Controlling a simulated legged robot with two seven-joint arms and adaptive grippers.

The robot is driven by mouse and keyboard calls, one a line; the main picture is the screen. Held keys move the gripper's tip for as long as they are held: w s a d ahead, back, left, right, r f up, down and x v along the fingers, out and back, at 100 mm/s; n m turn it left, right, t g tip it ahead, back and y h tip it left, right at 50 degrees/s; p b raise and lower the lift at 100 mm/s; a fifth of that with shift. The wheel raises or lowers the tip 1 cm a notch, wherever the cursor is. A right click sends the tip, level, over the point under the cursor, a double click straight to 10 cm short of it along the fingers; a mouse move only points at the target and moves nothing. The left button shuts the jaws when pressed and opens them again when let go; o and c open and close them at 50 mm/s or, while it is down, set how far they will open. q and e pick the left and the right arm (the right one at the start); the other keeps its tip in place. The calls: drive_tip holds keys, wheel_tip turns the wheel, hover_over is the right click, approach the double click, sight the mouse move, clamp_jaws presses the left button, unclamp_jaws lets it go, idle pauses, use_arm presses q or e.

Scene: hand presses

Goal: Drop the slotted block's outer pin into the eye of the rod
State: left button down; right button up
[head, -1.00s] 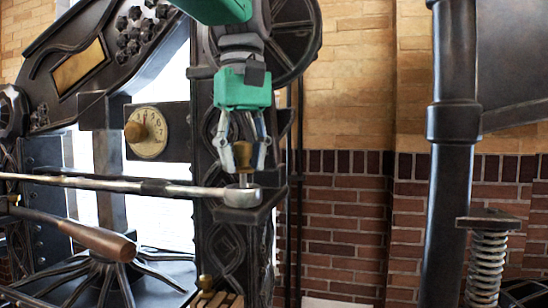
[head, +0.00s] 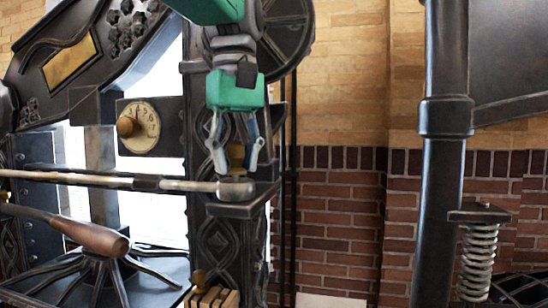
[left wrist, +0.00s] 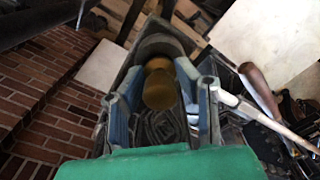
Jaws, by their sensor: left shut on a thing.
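My left gripper (head: 236,168) points down and is shut on the brass-knobbed pin (head: 236,155), right above the eye of the rod (head: 236,190). The knob is close over the eye; the shaft is not clearly visible, so I cannot tell how deep it sits. In the left wrist view the brass knob (left wrist: 158,90) shows between the fingers. The long pale rod (head: 170,185) runs left from the eye, which lies over a dark ledge (head: 242,208). The slotted wooden block (head: 212,299) is at the bottom edge, with another brass knob (head: 198,277) on it. My right gripper is not in view.
A dark press column with a dial (head: 138,127) stands behind the rod. A wooden-handled lever (head: 92,236) is at lower left. A dark post (head: 443,160) and a spring (head: 478,262) are at the right. The brick wall side between is open.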

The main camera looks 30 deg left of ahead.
use_arm(q)
drive_tip(key=shift+f, duration=0.15)
drive_tip(key=c, duration=0.5)
unclamp_jaws()
idle(0.5)
drive_tip(key=shift+r+p, duration=2.55)
drive_tip(key=shift+p, duration=0.15)
